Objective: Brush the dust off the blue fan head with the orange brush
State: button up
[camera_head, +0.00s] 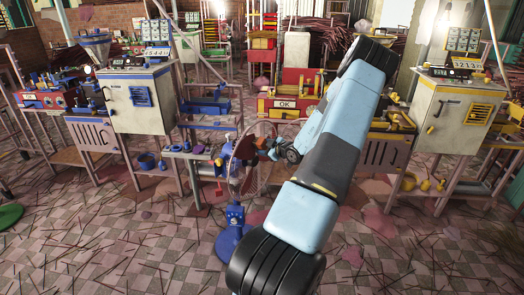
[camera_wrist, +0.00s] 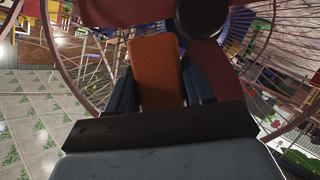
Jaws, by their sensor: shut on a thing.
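The blue fan stands on the floor in the middle of the head view. Its round wire head (camera_head: 250,160) sits on a blue stand (camera_head: 235,215). My gripper (camera_head: 270,150) is at the right side of the fan head, with my arm reaching across from the lower right. In the wrist view my gripper (camera_wrist: 160,90) is shut on the orange brush (camera_wrist: 157,72), which lies between the two dark blue fingers. The fan cage (camera_wrist: 258,45) fills the top of that view, close beyond the brush. The brush's far end is hidden against the dark red part, so I cannot tell whether it touches the fan.
A cream control cabinet (camera_head: 140,103) stands at the left and another (camera_head: 455,112) at the right. Work tables with machines line the back. Thin sticks lie scattered over the tiled floor (camera_head: 120,235). A green disc (camera_head: 9,216) lies at the far left.

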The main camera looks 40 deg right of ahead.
aim_at(250, 153)
jog(key=shift+w+d, duration=0.2)
jog(key=shift+d, duration=0.75)
jog(key=shift+w+d, duration=0.15)
jog(key=shift+d, duration=0.8)
jog(key=shift+w, duration=0.1)
jog(key=shift+a, duration=0.2)
jog(key=shift+s+a, duration=0.2)
jog(key=shift+a, duration=2.15)
jog(key=shift+c, duration=0.5)
jog(key=shift+s+a, duration=0.3)
jog(key=shift+a, duration=0.6)
jog(key=shift+s+a, duration=0.35)
jog(key=shift+a, duration=0.6)
jog(key=shift+s+a, duration=0.3)
jog(key=shift+a, duration=0.6)
jog(key=s+d, duration=0.1)
jog(key=s, duration=0.5)
jog(key=shift+d, duration=0.2)
